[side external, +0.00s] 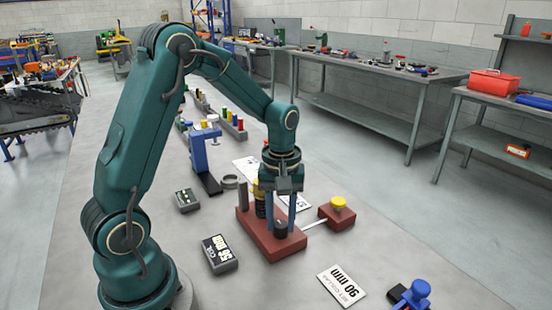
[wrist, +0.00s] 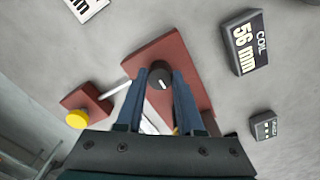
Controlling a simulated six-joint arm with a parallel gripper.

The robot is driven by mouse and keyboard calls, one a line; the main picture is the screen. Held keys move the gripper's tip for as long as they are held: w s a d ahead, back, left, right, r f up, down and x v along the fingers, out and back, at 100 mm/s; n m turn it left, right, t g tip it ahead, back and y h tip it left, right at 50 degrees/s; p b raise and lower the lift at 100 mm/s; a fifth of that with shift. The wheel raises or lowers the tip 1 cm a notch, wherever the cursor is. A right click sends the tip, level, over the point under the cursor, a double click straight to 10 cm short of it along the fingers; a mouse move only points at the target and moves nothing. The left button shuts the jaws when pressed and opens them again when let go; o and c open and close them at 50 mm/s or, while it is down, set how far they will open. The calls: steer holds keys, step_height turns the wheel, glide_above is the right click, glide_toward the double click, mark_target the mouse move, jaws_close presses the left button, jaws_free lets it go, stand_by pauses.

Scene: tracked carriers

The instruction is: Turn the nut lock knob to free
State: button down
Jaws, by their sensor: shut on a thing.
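A black round knob (wrist: 160,79) with a white pointer line sits on a red-brown base block (wrist: 195,60). In the wrist view my gripper (wrist: 161,80) has its two blue fingers shut on the knob from both sides. In the side external view my gripper (side external: 281,228) points straight down with the knob (side external: 281,231) between its fingertips. Whether the pointer stands at locked or free cannot be read. The base (side external: 262,250) also carries a grey post and a yellow and black part, partly hidden behind the gripper.
A rod joins the base to a small red block with a yellow knob (side external: 338,202). A "COIL 56 mm" box (side external: 220,254), a "90 mm" card (side external: 342,286), a small dark box (side external: 187,200), a blue clamp stand (side external: 206,160) and a blue-topped part (side external: 412,293) stand around it.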

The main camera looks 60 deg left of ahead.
steer(key=m, duration=0.4)
steer(key=shift+m, duration=0.4)
steer(key=m, duration=0.4)
steer(key=shift+m, duration=0.3)
steer(key=m, duration=0.4)
steer(key=shift+m, duration=2.1)
steer(key=c, duration=0.5)
jaws_free()
